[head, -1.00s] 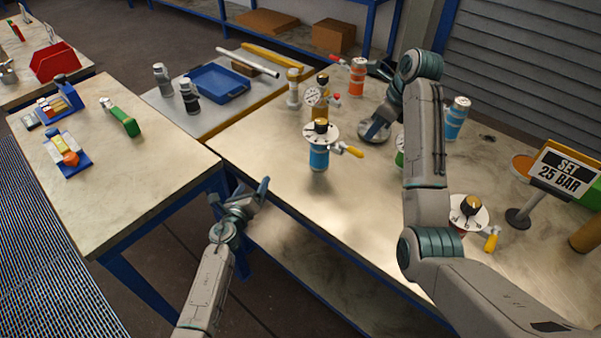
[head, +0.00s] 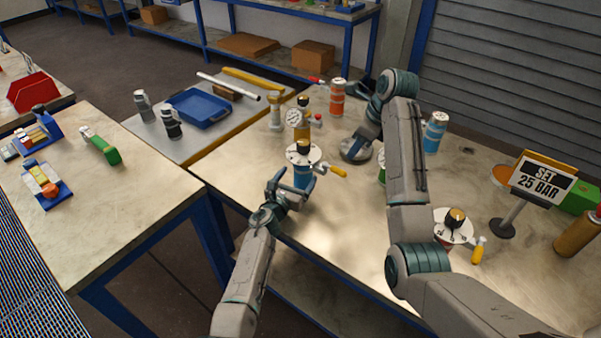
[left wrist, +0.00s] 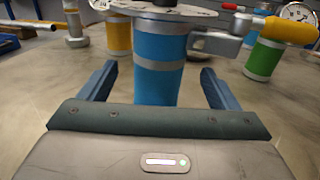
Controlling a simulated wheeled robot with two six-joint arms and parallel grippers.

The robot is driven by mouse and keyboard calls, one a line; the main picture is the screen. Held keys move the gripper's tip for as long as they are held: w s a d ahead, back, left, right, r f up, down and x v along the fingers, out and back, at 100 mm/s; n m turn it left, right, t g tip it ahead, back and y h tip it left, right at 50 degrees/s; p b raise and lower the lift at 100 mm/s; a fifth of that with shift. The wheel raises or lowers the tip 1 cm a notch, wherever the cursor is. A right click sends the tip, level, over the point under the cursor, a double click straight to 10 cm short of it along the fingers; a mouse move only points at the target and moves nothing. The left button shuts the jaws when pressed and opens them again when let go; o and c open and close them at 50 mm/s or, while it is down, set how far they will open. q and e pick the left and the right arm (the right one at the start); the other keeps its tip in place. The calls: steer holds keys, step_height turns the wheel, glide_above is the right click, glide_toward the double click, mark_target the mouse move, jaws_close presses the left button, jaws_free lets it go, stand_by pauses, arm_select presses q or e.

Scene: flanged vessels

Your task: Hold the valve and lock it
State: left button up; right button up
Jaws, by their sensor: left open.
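A blue vessel valve (head: 304,178) stands upright on the workbench, with a white dial flange, a black knob on top and a yellow-handled lever (head: 338,171) pointing right. My left gripper (head: 291,183) is open and low at the near side of this vessel. In the left wrist view the blue body (left wrist: 160,62) shows centred between the two spread fingers, with no finger seen closed on it; its top is cut off. My right gripper (head: 357,143) is at a round grey disc (head: 352,153) behind the vessel; its fingers are partly hidden by my arm.
A yellow gauge vessel (head: 301,131) stands just behind the blue one. An orange vessel (head: 337,98) and another blue vessel (head: 434,136) stand further back. A red dial valve (head: 453,226) and a "SET 25 BAR" sign (head: 546,182) are at right. The bench's front middle is clear.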

mark_target(299, 175)
arm_select(q)
steer(key=shift+x, duration=1.75)
steer(key=c, duration=1.6)
